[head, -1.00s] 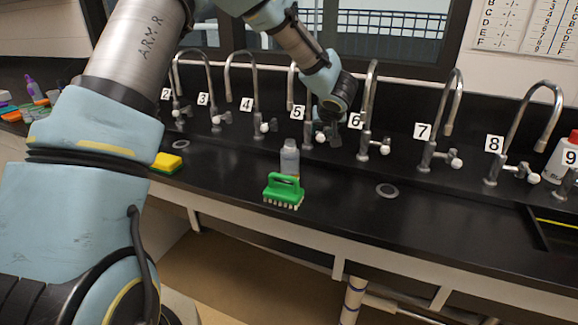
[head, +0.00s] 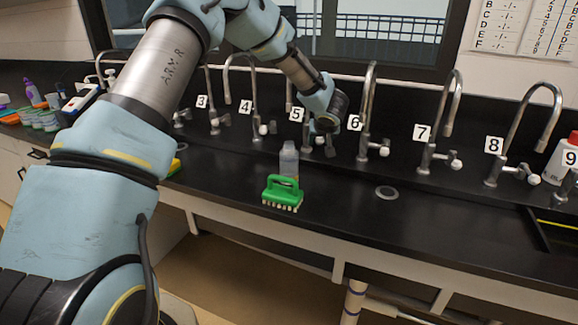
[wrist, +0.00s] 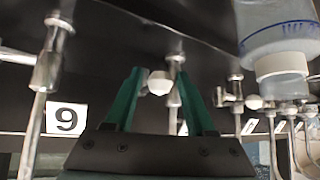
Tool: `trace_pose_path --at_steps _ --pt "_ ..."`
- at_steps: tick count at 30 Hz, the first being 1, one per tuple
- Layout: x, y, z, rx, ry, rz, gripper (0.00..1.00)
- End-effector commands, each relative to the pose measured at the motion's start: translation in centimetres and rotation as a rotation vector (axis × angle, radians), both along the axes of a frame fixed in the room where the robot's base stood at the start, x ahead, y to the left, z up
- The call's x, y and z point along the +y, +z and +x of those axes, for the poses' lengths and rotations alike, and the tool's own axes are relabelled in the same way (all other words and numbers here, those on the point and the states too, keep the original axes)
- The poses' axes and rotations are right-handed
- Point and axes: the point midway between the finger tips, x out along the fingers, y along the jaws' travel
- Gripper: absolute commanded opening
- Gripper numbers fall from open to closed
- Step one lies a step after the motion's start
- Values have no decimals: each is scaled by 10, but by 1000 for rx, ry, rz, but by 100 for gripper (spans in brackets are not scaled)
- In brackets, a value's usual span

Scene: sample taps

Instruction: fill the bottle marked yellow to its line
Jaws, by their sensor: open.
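A translucent bottle (head: 289,163) stands on the black counter in front of tap 5 (head: 307,143), behind the green brush. In the wrist view, which is upside down, the bottle (wrist: 280,35) is at the upper right, with a blue line around it and a pale cap or neck. I cannot see a yellow mark on it. My gripper (wrist: 160,98) is open, with a white tap knob (wrist: 160,83) in view between its teal fingers; I cannot tell whether they touch it. In the head view my gripper (head: 325,147) is beside tap 5, right of the bottle.
A green brush (head: 282,193) sits before the bottle. Tap 6 (head: 364,145) stands just right of my gripper; its number plate (wrist: 66,119) looks like a 9 upside down. A drain (head: 386,192) lies to the right. The front right counter is clear.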

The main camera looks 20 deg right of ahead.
Motion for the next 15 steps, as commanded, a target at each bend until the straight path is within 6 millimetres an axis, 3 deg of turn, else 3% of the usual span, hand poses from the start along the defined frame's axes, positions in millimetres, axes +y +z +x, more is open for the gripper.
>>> trace_pose_path --at_steps 15 --pt "12 39 -33 -1 -2 2 55"
